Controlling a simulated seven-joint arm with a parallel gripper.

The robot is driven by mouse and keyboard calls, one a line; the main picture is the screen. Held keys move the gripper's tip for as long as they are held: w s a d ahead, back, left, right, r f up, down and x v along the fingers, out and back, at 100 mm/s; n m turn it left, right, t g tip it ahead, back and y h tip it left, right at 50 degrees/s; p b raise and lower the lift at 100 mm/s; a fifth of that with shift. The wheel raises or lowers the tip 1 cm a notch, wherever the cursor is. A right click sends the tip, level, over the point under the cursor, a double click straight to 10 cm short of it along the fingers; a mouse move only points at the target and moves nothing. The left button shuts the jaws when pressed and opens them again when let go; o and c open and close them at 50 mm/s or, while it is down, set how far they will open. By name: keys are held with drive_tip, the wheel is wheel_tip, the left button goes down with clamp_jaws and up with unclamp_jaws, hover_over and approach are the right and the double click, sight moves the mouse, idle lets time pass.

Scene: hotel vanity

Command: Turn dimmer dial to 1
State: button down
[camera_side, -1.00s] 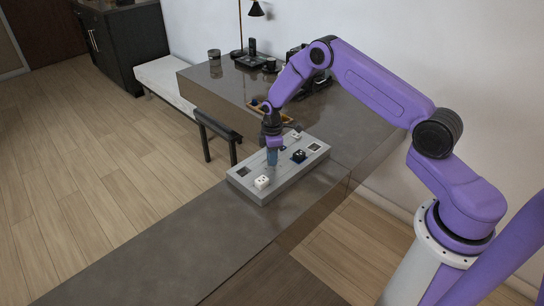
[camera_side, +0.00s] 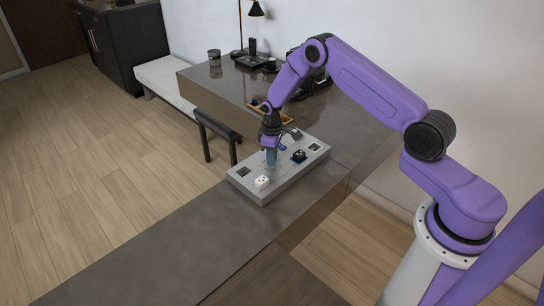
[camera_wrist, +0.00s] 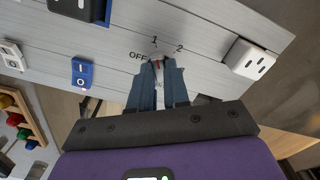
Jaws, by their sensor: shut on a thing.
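The dimmer dial (camera_wrist: 158,60) is on a grey panel (camera_wrist: 112,45), with the labels OFF, 1 and 2 printed around it. Only a small pale part of it with a red mark shows between my fingers. The red mark appears to lie near the 1, but its exact direction is hard to tell. My gripper (camera_wrist: 158,72) is shut on the dial, with a blue-grey finger on each side. In the side view my gripper (camera_side: 270,162) points down onto the panel (camera_side: 282,183) and hides the dial.
The panel also carries a white block-like piece (camera_wrist: 249,58), a blue rocker switch (camera_wrist: 82,72), a black-and-blue piece (camera_wrist: 80,8) and a white switch (camera_wrist: 12,56). A wooden tray (camera_wrist: 22,115) with coloured balls is nearby. The counter (camera_side: 170,240) in front is clear.

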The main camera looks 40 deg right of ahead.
drive_tip(key=c, duration=1.1)
unclamp_jaws()
drive_tip(key=shift+r, duration=0.1)
wheel_tip(320, 180, up, 17)
drive_tip(key=shift+r, duration=0.15)
